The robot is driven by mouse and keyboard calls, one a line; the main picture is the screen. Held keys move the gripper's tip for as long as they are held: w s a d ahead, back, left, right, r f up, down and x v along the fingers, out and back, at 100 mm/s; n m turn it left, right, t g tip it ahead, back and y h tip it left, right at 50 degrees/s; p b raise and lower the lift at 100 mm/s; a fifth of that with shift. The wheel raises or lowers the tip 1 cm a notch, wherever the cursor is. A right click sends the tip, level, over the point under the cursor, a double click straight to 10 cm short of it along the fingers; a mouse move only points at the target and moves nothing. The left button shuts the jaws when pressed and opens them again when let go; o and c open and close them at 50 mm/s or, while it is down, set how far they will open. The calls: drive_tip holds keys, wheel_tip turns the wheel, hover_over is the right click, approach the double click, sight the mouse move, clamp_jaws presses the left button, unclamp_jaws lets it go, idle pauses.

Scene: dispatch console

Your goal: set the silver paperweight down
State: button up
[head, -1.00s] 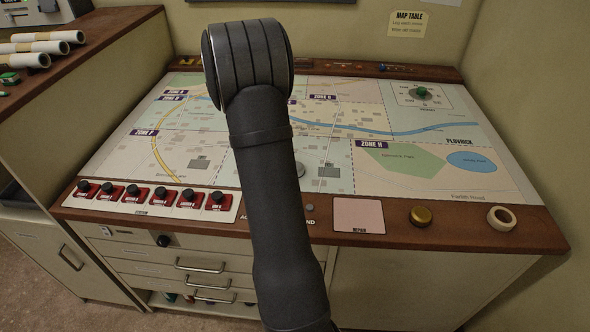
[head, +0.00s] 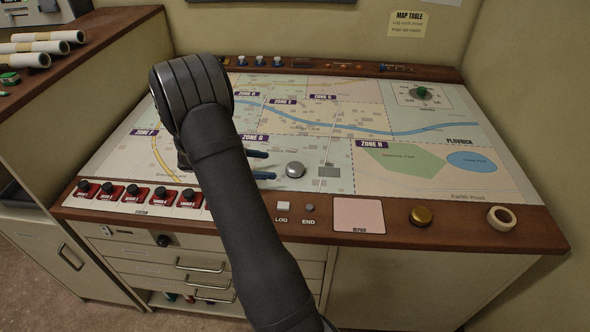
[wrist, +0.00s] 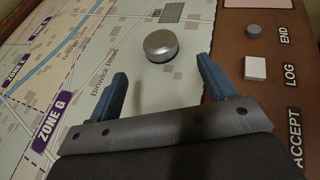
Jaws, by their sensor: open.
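The silver paperweight (head: 294,169) is a small round knob-like disc. It stands upright on the map table (head: 400,183), on the pale Zone G area near the front wooden edge. In the wrist view the paperweight (wrist: 163,45) sits beyond the fingertips, with a clear gap to them. My gripper (head: 262,165) has blue fingers that point right towards the paperweight in the head view. In the wrist view my gripper (wrist: 162,75) is open and empty, its fingers spread wide. My arm hides part of the map and the front row of buttons.
A white LOG button (head: 283,206) and a grey END button (head: 310,208) are on the front edge. A pink pad (head: 358,215), a brass knob (head: 421,216) and a tape roll (head: 501,217) lie further right. Red-based black knobs (head: 133,192) line the front left.

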sight(291, 166)
drive_tip(key=x, duration=0.9)
drive_tip(key=shift+d, duration=0.15)
drive_tip(key=c, duration=1.5)
